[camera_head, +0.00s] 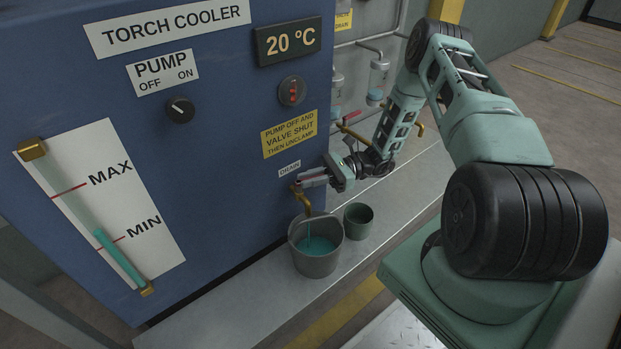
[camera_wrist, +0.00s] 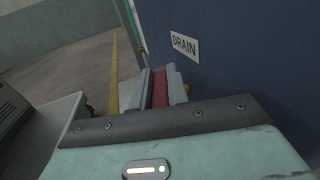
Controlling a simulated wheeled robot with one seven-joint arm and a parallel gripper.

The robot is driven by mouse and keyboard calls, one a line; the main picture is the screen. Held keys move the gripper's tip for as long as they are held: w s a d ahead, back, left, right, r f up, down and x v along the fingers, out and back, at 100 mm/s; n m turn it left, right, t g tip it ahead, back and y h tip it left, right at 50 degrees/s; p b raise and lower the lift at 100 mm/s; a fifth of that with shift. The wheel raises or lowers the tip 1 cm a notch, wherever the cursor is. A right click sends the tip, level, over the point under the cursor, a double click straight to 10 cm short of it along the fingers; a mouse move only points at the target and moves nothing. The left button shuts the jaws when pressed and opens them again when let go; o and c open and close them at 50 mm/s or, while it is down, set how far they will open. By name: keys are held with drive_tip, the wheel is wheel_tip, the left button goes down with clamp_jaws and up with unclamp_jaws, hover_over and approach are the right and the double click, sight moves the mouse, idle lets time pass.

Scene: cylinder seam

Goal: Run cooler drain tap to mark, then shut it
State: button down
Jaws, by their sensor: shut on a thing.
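The drain tap (camera_head: 304,200) is a brass spout low on the blue cooler, below the DRAIN label (camera_head: 290,168). A thin teal stream runs from it into a grey bucket (camera_head: 318,264) that holds teal liquid. My gripper (camera_head: 313,178) is shut on the tap's red handle, which shows between the fingers in the wrist view (camera_wrist: 160,88). The sight gauge (camera_head: 62,187) has red MAX and MIN marks. Its teal column (camera_head: 118,257) tops out slightly above the MIN mark (camera_head: 118,240). The exact handle angle is hard to tell.
The pump knob (camera_head: 180,109) points toward OFF. A display (camera_head: 287,41) reads 20 °C. A yellow sign (camera_head: 289,134) says pump off and valve shut, then unclamp. A smaller dark pail (camera_head: 358,218) stands right of the bucket. Pipes and a red-handled valve (camera_head: 351,117) are behind my forearm.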

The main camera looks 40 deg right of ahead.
drive_tip(key=c, duration=1.4)
unclamp_jaws()
drive_tip(key=shift+o, duration=0.2)
drive_tip(key=shift+d, duration=0.1)
drive_tip(key=p+v, duration=0.4)
drive_tip(key=v, duration=1.3)
drive_tip(key=shift+d, duration=0.15)
